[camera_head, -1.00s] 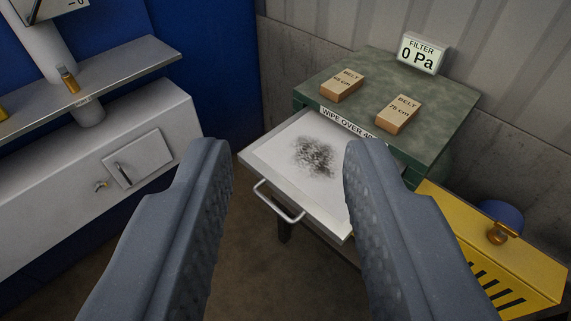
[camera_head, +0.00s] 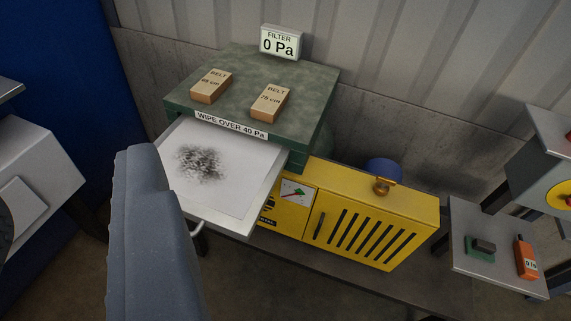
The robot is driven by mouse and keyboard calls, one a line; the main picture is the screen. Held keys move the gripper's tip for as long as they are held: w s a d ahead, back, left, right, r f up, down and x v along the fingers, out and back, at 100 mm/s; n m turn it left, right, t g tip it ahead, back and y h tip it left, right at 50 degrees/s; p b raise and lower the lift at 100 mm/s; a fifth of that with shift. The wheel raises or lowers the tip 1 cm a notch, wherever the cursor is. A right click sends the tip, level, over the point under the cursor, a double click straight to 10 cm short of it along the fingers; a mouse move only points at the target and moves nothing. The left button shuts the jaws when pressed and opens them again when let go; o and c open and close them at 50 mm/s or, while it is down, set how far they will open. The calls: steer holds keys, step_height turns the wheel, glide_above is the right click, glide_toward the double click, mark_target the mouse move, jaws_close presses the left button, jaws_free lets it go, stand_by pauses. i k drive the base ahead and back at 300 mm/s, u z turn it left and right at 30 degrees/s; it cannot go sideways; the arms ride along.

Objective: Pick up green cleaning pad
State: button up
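The green cleaning pad (camera_head: 480,248) appears to be the small green block with a dark grey top. It lies on a grey side table at the right of the view. My gripper (camera_head: 68,180) is at the left, with one large grey finger in front of the drawer and a sliver of the other at the left edge. The fingers are wide apart with nothing seen between them. The gripper is far to the left of the pad and not touching it.
An orange device (camera_head: 525,258) stands beside the pad on the grey table (camera_head: 498,276). A yellow slotted box (camera_head: 370,228) and a pulled-out drawer (camera_head: 235,222) with a black-smudged white sheet lie between gripper and pad. Two belt boxes sit on the green cabinet (camera_head: 245,62).

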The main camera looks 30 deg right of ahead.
mark_target(477, 248)
steer(key=z, duration=1.65)
steer(key=i, duration=0.35)
steer(key=z, duration=0.3)
